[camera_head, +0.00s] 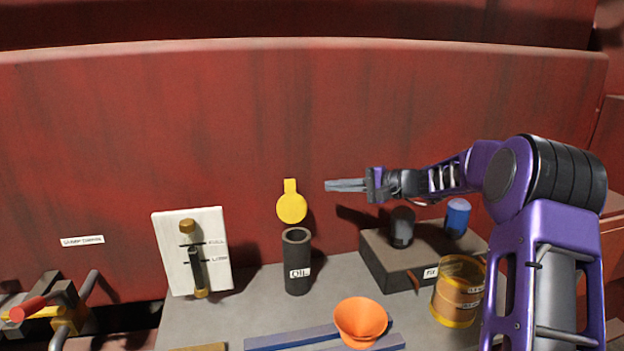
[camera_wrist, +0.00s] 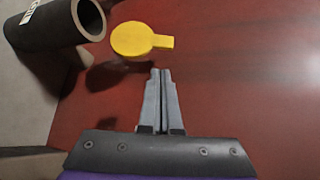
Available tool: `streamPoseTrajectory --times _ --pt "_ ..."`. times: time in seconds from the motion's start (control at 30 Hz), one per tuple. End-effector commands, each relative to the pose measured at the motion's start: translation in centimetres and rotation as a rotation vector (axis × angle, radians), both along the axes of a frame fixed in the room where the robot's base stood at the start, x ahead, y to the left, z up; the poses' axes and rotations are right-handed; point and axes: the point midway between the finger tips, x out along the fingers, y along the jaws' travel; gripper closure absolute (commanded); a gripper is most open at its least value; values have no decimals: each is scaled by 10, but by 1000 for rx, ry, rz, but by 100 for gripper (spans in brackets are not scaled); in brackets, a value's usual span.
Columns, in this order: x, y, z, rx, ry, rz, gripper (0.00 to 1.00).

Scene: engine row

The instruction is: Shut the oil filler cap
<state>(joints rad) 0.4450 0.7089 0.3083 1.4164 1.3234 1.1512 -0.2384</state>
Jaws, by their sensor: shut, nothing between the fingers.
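The yellow oil filler cap (camera_head: 291,207) is a round disc with a tab pointing up, standing open above and behind the black filler pipe labelled OIL (camera_head: 297,265). The pipe's mouth is uncovered. My gripper (camera_head: 328,185) is shut and empty, to the right of the cap and a little higher than its disc, apart from it. In the wrist view the cap (camera_wrist: 140,40) lies just beyond my gripper's fingertips (camera_wrist: 160,72), its tab to the right. The pipe (camera_wrist: 55,25) shows at the upper left there, with its open mouth facing right.
A white gauge board (camera_head: 177,262) stands left of the pipe. A dark box (camera_head: 380,262) with a black knob (camera_head: 402,226) and a blue cylinder (camera_head: 457,217) is at the right. A red wall (camera_head: 130,140) rises behind.

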Motion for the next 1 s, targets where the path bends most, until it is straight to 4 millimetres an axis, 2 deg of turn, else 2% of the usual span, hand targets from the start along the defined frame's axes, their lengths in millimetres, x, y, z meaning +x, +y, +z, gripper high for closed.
streamPoseTrajectory --times 0.17,0.5,0.7,1.0 --pt "3 3 3 31 1 4 100" --pt "27 54 -8 28 0 5 100" --pt "38 78 -13 27 0 4 100" --pt "43 86 -15 26 0 1 100"
